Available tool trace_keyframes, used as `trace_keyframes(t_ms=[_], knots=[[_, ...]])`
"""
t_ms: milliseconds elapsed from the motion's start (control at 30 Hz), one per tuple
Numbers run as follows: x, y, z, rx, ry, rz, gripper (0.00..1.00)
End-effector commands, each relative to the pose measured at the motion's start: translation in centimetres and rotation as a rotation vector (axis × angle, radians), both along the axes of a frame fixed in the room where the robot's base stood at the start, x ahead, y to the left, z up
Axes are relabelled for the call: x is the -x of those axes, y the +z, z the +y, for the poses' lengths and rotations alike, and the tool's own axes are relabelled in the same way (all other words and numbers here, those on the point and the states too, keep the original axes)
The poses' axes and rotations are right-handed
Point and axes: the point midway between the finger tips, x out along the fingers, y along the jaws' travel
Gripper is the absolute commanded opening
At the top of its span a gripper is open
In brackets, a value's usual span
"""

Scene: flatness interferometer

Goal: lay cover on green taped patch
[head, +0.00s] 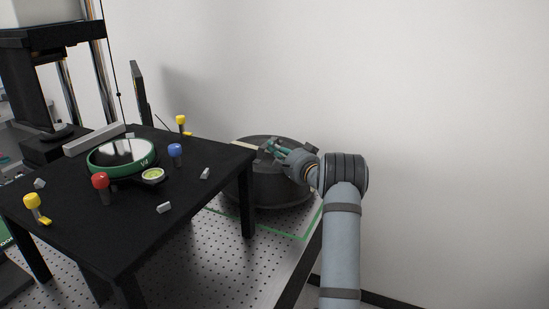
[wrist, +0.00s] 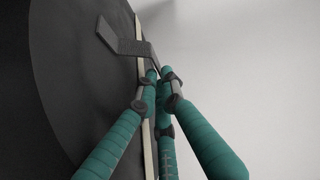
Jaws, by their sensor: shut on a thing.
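The cover (head: 285,190) is a wide dark grey drum with a flat top, behind the black table's right corner. The green taped patch (head: 303,237) shows as a green outline on the perforated bench around the cover's near side; its far part is hidden. The cover looks upright and over the patch; I cannot tell whether it touches the bench. My gripper (head: 268,149) is at the cover's top, shut on its handle. In the wrist view, the teal fingers (wrist: 158,82) close at the grey bent handle (wrist: 124,44), with the dark cover top (wrist: 70,80) at left.
The black table (head: 130,225) stands close to the cover's left side. It bears a green-rimmed mirror (head: 122,154), red (head: 101,181), blue (head: 175,150) and yellow (head: 33,203) knobs, and small grey blocks. A white wall (head: 430,120) rises behind.

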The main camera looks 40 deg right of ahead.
Motion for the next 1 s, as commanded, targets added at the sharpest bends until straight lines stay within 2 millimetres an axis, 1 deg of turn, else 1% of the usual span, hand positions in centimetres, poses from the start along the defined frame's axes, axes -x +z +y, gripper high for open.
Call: trace_keyframes(t_ms=[100,200,300,467,500,800,1000], knots=[[0.1,-1.8,-0.1,-0.003,-0.001,0.002,0.0],[0.1,-2.9,-0.1,-0.002,-0.001,0.0,0.0],[0.1,-3.4,0.0,0.0,-0.001,0.0,0.0],[0.1,-3.5,0.0,0.0,-0.001,0.0,0.0],[0.1,-3.7,0.0,-0.003,-0.002,0.003,0.08],[0.1,-3.6,0.0,-0.002,0.0,0.002,0.25],[0.1,-3.6,0.0,-0.002,0.0,0.002,0.25]])
